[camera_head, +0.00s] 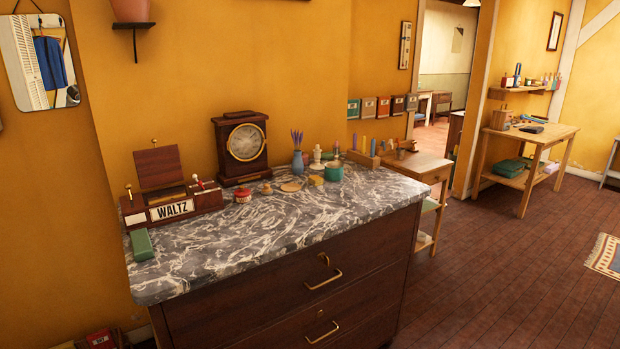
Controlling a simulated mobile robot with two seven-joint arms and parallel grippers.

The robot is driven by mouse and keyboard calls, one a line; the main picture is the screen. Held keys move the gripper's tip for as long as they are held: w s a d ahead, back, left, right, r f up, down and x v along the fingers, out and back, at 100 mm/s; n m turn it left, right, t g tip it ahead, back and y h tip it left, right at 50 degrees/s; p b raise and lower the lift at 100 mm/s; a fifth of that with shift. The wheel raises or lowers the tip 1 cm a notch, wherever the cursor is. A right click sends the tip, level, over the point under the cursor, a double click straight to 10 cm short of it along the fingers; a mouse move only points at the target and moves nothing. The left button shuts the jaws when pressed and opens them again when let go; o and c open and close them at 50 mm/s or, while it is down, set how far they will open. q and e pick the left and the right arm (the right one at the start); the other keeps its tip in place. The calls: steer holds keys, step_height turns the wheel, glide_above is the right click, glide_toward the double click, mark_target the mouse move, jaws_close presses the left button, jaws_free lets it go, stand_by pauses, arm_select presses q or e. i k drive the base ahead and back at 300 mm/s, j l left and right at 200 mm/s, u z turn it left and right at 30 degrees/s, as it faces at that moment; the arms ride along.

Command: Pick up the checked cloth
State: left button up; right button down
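I see no cloth that I can make out as checked. A folded green stack (509,167), perhaps cloth, lies on the lower shelf of the wooden table at the right; its pattern is too small to tell. A patterned rug (606,256) in cream and blue lies on the floor at the right edge, partly cut off. Neither of my grippers is in view.
A dark chest of drawers with a marble top (230,240) fills the front, bearing a clock (243,150), a WALTZ box (172,210) and small items. A small side table (420,165) stands behind it.

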mark_target(316, 181)
steer(key=i+l, duration=0.2)
steer(key=i, duration=0.3)
steer(key=i+l+u, duration=0.15)
steer(key=i, duration=0.3)
steer(key=i+l, duration=0.1)
steer(key=l, duration=0.25)
steer(key=i+l, duration=0.15)
steer(key=l, duration=0.15)
steer(key=i+l, duration=0.1)
steer(key=l, duration=0.25)
steer(key=u, duration=0.05)
